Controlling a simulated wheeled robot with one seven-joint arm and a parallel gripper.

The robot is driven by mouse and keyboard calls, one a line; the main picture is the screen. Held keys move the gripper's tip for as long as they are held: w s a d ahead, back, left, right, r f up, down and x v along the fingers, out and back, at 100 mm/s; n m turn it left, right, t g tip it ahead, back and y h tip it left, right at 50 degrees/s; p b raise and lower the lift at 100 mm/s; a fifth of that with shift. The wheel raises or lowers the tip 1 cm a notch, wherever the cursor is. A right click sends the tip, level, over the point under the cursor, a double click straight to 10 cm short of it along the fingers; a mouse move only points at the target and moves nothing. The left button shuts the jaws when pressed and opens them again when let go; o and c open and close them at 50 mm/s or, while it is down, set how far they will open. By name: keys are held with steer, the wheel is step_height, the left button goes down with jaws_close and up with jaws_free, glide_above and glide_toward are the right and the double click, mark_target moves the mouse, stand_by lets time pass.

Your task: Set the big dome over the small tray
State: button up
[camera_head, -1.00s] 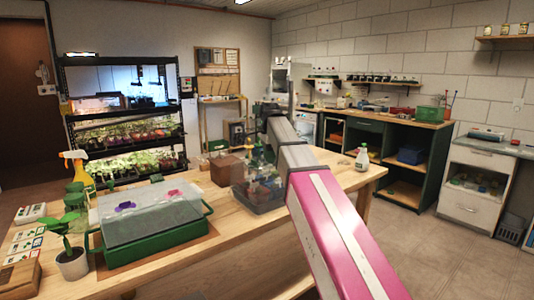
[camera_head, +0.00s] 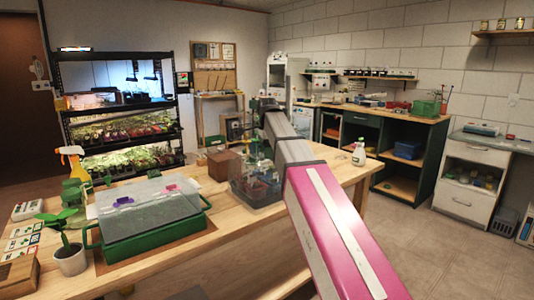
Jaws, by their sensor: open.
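A clear dome (camera_head: 150,200) with a purple and a pink vent sits on a green tray (camera_head: 152,243) with side handles, at the left of the wooden bench. I cannot tell from its size alone whether this is the big dome. No separate small tray can be made out. My arm reaches from the lower right over the bench. My gripper (camera_head: 261,108) is at its far end, small and partly hidden behind the arm, well to the right of the dome and apart from it. It appears open and empty, above a cluttered clear bin.
The clear bin (camera_head: 257,190) holds brown pots, beside a brown box (camera_head: 223,164). A potted seedling (camera_head: 70,256), seed packets and a yellow-orange spray bottle (camera_head: 76,165) surround the dome's left side. A white bottle (camera_head: 359,154) stands at the bench's right end. Bare wood lies right of the tray.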

step_height(320, 180, up, 10)
steer(key=shift+r, duration=0.2)
stand_by(0.4)
